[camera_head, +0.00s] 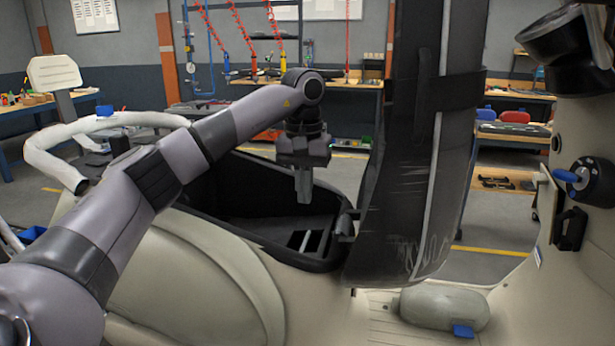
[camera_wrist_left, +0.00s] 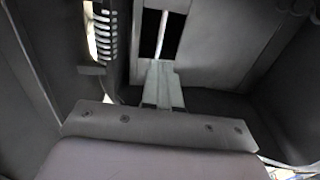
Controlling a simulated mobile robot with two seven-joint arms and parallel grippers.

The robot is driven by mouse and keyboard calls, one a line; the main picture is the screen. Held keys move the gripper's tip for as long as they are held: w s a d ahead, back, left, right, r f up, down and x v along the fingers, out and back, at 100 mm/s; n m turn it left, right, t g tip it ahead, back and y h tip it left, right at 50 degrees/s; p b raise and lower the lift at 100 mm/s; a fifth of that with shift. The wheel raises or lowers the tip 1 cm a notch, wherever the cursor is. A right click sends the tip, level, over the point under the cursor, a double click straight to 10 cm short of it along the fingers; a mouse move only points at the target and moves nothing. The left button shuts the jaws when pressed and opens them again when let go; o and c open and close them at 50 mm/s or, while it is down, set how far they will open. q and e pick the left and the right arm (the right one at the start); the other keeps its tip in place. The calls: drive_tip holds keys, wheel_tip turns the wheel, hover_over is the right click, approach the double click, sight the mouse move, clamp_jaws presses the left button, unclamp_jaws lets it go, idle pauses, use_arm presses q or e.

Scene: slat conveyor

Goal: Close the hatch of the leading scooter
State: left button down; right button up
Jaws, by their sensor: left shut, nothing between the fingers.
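The scooter's hatch (camera_head: 415,150) is a tall black panel with a light strip. It stands raised, nearly upright, at the right end of the open black storage bin (camera_head: 250,190) in the cream scooter body. My left gripper (camera_head: 304,195) points down over the bin, left of the hatch and apart from it in the head view. Its fingers are together with nothing between them. In the left wrist view the shut fingers (camera_wrist_left: 162,85) are in front of the bin's dark inside, near a slotted opening. My right gripper does not show.
A cream front body with a blue key (camera_head: 566,175) is at the right. A grey rounded bundle (camera_head: 445,305) lies on the scooter's floor. A white grab rail (camera_head: 60,160) stands at the left. Workbenches line the back wall.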

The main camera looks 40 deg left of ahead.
sight(306, 238)
use_arm(q)
wheel_tip(306, 238, down, 8)
drive_tip(key=shift+d+f+p, duration=0.1)
drive_tip(key=shift+p, duration=0.25)
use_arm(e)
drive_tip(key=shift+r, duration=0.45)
